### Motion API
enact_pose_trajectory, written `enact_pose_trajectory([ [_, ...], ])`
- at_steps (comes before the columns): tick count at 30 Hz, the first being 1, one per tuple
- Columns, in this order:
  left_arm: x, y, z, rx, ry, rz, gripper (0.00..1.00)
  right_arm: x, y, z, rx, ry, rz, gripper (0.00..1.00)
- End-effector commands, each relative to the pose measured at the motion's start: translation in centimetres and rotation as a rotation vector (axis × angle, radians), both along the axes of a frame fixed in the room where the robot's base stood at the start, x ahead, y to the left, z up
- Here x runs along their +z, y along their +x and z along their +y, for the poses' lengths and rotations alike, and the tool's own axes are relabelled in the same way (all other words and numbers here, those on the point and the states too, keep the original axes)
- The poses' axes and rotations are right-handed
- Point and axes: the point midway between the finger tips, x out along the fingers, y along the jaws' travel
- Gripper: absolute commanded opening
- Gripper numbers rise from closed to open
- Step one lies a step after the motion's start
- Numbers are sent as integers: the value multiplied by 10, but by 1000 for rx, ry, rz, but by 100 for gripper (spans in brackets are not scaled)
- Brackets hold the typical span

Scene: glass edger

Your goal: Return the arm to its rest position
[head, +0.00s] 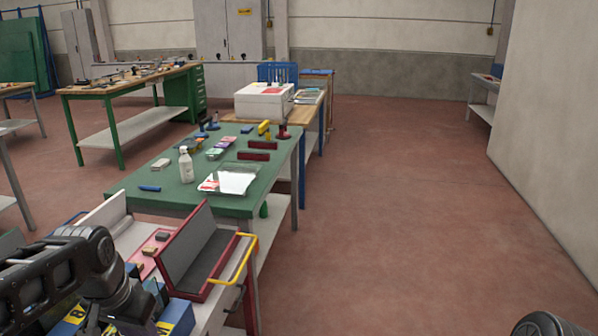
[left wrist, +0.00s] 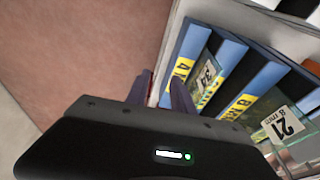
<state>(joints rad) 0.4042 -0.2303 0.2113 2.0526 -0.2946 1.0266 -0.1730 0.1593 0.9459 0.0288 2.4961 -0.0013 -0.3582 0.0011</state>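My left arm (head: 60,275) reaches in from the lower left of the head view, over the near bench with blue-and-yellow labelled holders; its fingertips are hard to make out there. In the left wrist view my left gripper (left wrist: 160,92) has its two fingers apart, with no object seen between them. The fingers are beside a rack of blue dividers (left wrist: 190,52) with yellow labels and glass pieces tagged with numbers. Whether they touch the rack, I cannot tell. Only a dark rounded part of my right arm shows at the bottom right of the head view; its gripper is out of view.
An open red case (head: 205,250) with a yellow handle (head: 232,262) stands close to my left arm. Beyond it is a green-topped bench (head: 150,205) with a white bottle (head: 186,165), a glass tray and tools. The floor (head: 400,220) to the right is clear up to a wall.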

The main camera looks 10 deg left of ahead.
Motion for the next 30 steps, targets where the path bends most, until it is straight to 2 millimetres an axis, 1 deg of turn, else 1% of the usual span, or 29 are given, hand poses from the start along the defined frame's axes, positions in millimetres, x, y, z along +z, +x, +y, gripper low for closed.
enact_pose_trajectory([
  [5,-2,27,-3,30,-19,-119,29,0,1,1,2,1,-2,33],
  [7,-7,39,-6,44,-36,-166,29,0,0,0,1,1,-1,33],
  [11,-30,64,-19,68,-87,-239,29,0,0,0,1,0,0,33],
  [14,-59,82,-36,91,-143,-281,29,0,0,0,1,0,0,33],
  [17,-106,96,-64,123,-220,-305,29,1,0,0,1,0,0,33],
  [18,-130,98,-78,139,-253,-305,29,1,0,0,1,0,0,33],
  [19,-149,97,-90,156,-278,-301,29,2,0,0,1,0,0,33],
  [20,-169,95,-102,168,-302,-294,29,2,0,0,1,0,0,33],
  [21,-196,88,-120,188,-330,-277,29,2,0,0,1,0,0,33],
  [23,-235,71,-144,215,-364,-241,29,3,0,0,1,0,0,33],
  [24,-260,55,-160,228,-380,-211,29,3,0,0,1,0,0,33],
  [26,-293,27,-182,242,-396,-155,29,4,0,0,1,0,0,33],
  [27,-313,7,-195,245,-401,-114,29,4,0,0,1,0,0,33],
  [29,-337,-26,-213,242,-404,-46,29,5,0,0,1,0,0,33],
  [30,-350,-47,-222,235,-405,2,29,5,0,0,1,0,0,33],
])
